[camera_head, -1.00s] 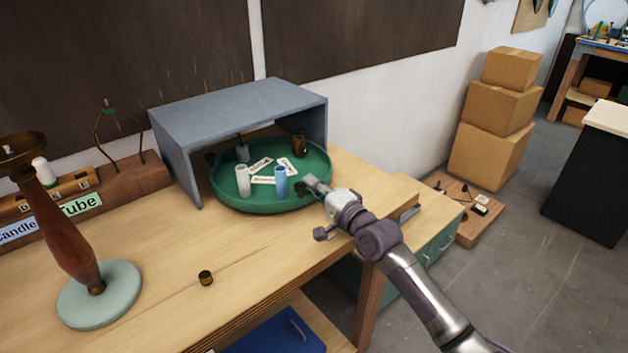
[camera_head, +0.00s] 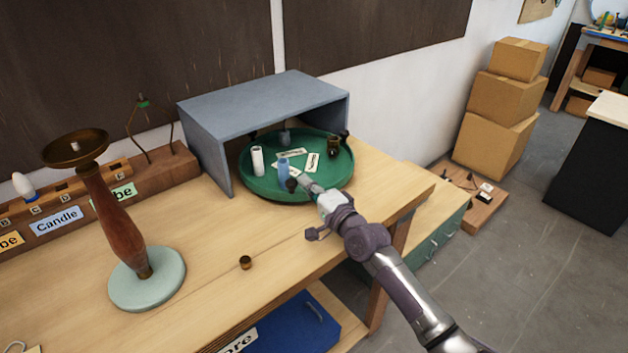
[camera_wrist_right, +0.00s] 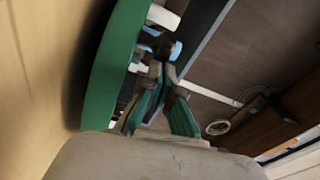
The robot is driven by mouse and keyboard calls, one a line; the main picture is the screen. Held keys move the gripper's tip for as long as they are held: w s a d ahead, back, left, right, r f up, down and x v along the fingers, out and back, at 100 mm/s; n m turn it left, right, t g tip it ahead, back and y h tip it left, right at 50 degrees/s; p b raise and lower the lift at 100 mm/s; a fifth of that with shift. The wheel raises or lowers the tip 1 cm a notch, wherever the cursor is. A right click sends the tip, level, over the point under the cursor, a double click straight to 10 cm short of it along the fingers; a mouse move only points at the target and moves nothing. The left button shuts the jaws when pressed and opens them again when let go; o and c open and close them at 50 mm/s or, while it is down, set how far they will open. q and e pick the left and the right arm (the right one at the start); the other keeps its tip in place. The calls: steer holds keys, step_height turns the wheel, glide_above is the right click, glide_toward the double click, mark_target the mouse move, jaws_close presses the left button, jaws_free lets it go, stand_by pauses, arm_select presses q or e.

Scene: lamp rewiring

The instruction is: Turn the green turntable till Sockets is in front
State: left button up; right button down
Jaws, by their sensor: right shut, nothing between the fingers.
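The green turntable (camera_head: 262,190) is a round, rimmed tray on the wooden bench, partly under a grey-blue shelf. It carries a white cylinder (camera_head: 257,160), a blue cylinder (camera_head: 283,171), a dark brown bottle-like part (camera_head: 333,147), a grey part (camera_head: 285,137) and several white labels (camera_head: 291,153), too small to read. My right gripper (camera_head: 299,183) is shut and empty at the tray's front, with its tips over the rim, close to the blue cylinder. A dark bit shows at the tips; I cannot tell whether they touch it. The right wrist view shows the fingers (camera_wrist_right: 163,72) beside the green rim. My left gripper is out of view.
The grey-blue shelf (camera_head: 260,100) roofs the turntable's back and has side walls. A lamp stand (camera_head: 125,225) with a pale round base stands at left. A small brass cup (camera_head: 245,262) sits on the bench front. The bench between them is clear.

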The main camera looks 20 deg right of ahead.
mark_target(291, 185)
steer(key=shift+w+a+p, duration=0.2)
steer(key=shift+a+p, duration=0.05)
steer(key=shift+a, duration=0.7)
steer(key=shift+w+a+p, duration=0.15)
steer(key=shift+a+p, duration=0.05)
steer(key=shift+a, duration=0.7)
steer(key=shift+w+a, duration=0.3)
steer(key=shift+a, duration=0.4)
steer(key=shift+w+a, duration=0.25)
steer(key=shift+a, duration=0.45)
steer(key=shift+w+a+b, duration=0.15)
steer(key=shift+w+a, duration=0.35)
steer(key=shift+a, duration=0.25)
steer(key=shift+w+a+b, duration=0.15)
steer(key=shift+w+a, duration=0.35)
steer(key=shift+a, duration=0.2)
steer(key=shift+w+a+b, duration=0.5)
steer(key=shift+w+a, duration=0.65)
